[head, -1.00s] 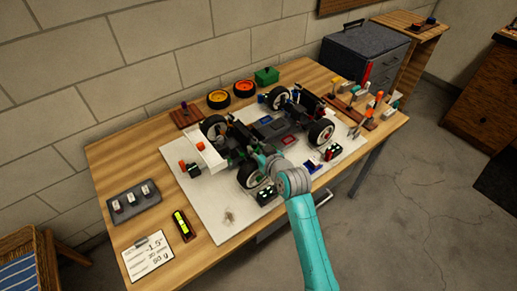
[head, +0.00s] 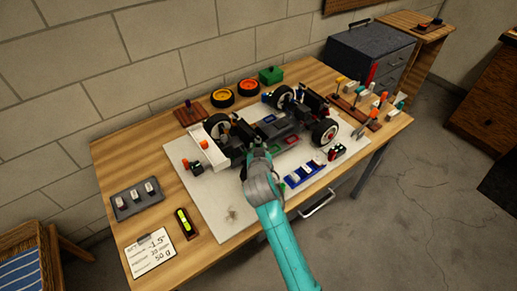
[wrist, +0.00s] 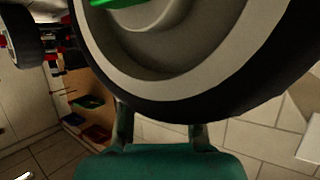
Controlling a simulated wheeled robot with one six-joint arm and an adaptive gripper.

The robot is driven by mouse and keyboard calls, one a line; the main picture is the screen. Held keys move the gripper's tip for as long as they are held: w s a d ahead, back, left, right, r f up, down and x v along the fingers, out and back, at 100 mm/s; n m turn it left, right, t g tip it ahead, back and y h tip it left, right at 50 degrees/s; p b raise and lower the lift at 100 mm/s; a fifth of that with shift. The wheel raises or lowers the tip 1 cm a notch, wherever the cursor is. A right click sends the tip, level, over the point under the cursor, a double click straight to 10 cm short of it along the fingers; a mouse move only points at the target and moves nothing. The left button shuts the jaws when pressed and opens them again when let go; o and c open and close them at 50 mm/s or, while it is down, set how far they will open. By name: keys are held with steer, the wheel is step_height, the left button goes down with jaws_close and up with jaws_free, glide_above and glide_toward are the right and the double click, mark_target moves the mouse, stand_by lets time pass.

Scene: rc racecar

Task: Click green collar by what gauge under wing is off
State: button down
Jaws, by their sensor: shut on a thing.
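The car stands on a white board (head: 220,210) with its white wing (head: 212,155) at its left end. A small dark gauge-like block (head: 196,168) sits by the wing; its reading is too small to tell. My gripper (head: 258,154) is at the car's near left corner, shut on what appears to be a green collar, with green just beside its fingertips. In the wrist view a large wheel (wrist: 215,75) fills the top and hides the fingertips, so the grip itself is not visible. A green part (wrist: 118,4) shows at the wheel's hub area.
A card (head: 151,252) with handwriting, a yellow level (head: 185,222) and a grey switch panel (head: 137,199) lie at the left. A tool rack (head: 358,108) stands at the right.

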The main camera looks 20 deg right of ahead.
steer(key=shift+f, duration=0.1)
steer(key=c, duration=1.1)
jaws_free()
steer(key=v, duration=1.2)
